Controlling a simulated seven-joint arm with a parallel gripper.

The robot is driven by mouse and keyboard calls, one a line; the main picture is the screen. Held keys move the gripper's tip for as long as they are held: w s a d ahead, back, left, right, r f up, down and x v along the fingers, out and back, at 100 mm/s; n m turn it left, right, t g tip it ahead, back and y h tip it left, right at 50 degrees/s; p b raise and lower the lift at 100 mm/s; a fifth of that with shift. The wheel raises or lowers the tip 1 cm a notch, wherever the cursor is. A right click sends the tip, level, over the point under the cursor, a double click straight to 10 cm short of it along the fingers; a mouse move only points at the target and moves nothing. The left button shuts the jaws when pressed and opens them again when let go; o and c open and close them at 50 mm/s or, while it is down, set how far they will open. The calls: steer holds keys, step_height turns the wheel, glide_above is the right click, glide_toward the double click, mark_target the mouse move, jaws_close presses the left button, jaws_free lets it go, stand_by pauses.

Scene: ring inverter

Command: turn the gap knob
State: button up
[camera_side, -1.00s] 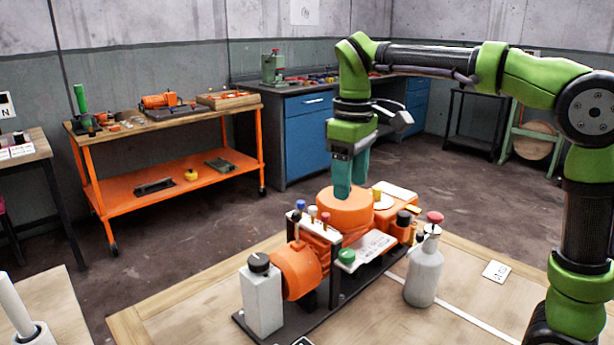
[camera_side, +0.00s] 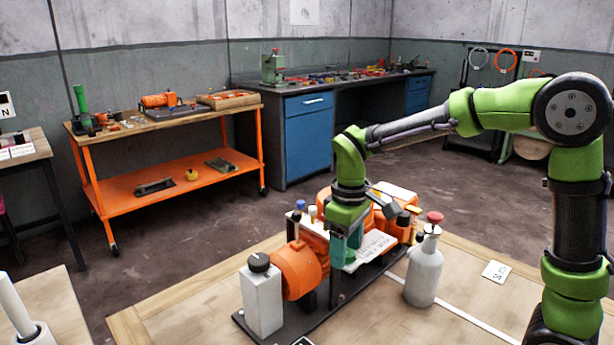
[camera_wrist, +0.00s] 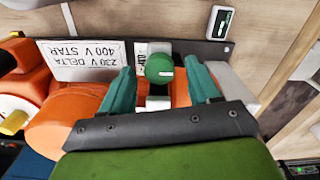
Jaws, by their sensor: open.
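A round green knob with a pale mark (camera_wrist: 159,68) shows in the wrist view on the orange machine. A small label stands beside it, too small to read surely, so I cannot confirm it names the gap knob. My gripper (camera_wrist: 162,72) is open, with one teal finger on each side of the green knob. I cannot tell whether either finger touches it. In the side view my gripper (camera_side: 345,254) is low over the front of the machine and largely hides the green knob.
A grey bottle with a red cap (camera_side: 424,268) stands close to the right of the machine. A grey box with a black knob (camera_side: 262,298) stands at its front left. White (camera_side: 313,212) and blue (camera_side: 299,205) knobs rise just left of my gripper.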

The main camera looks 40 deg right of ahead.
steer(key=shift+c, duration=0.3)
steer(key=c, duration=1)
steer(key=m, duration=0.4)
steer(key=shift+m, duration=0.4)
steer(key=o, duration=1.1)
steer(key=shift+c, duration=0.2)
steer(key=shift+r, duration=0.1)
step_height(320, 180, up, 17)
steer(key=shift+d, duration=0.1)
